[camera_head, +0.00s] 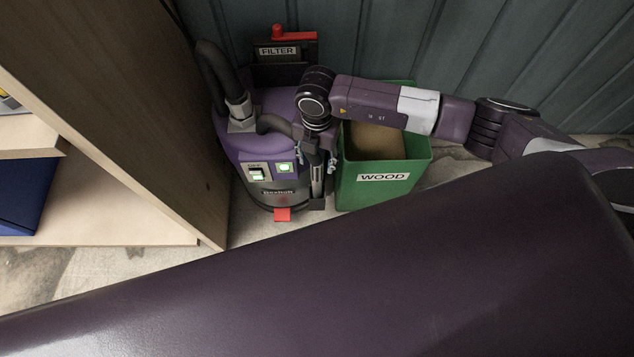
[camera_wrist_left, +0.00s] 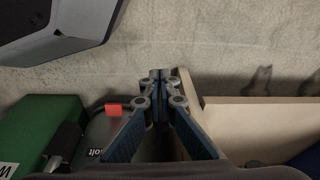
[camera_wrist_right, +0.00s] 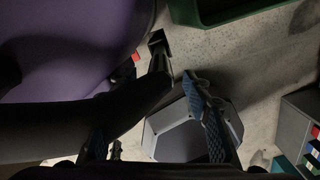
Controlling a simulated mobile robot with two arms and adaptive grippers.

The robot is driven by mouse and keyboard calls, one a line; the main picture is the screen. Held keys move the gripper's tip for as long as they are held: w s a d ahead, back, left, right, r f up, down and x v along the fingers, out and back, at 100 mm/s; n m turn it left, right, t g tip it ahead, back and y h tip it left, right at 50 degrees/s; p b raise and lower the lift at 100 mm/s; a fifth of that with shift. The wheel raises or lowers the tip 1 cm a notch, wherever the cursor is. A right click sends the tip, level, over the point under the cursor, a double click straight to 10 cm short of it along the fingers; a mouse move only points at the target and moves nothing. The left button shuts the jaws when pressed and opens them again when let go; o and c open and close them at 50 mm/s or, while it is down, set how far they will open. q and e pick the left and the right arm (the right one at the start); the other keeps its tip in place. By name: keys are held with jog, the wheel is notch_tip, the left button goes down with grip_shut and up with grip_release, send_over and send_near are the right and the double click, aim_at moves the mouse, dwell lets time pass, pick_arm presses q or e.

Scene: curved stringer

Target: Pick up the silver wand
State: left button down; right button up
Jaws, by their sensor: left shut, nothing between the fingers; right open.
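A slim silver wand (camera_head: 317,182) stands upright at the right side of the purple vacuum (camera_head: 267,150) in the head view. In the right wrist view a dark tube with a flared end (camera_wrist_right: 158,45), perhaps the wand, runs up past the fingers. My right gripper (camera_head: 318,162) points down at the wand's upper part, open, with its fingers around or close beside it; I cannot tell whether they touch. One right finger shows clearly and the other is mostly hidden. My left gripper (camera_wrist_left: 159,75) is shut and empty, in the left wrist view only.
A green bin labelled WOOD (camera_head: 381,180) stands close right of the vacuum. A wooden shelf unit (camera_head: 130,110) is at the left. A ribbed wall (camera_head: 460,50) closes off the back. A grey polygonal object (camera_wrist_right: 185,135) lies below in the right wrist view.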

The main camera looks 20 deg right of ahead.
aim_at(316, 173)
notch_tip(316, 173, down, 4)
jog(key=shift+f+b, duration=0.15)
jog(key=shift+b, duration=0.15)
pick_arm(q)
jog(key=r, duration=0.1)
jog(key=w+r, duration=0.1)
jog(key=shift+r, duration=0.35)
pick_arm(e)
jog(key=shift+c, duration=0.5)
jog(key=c, duration=1)
grip_shut()
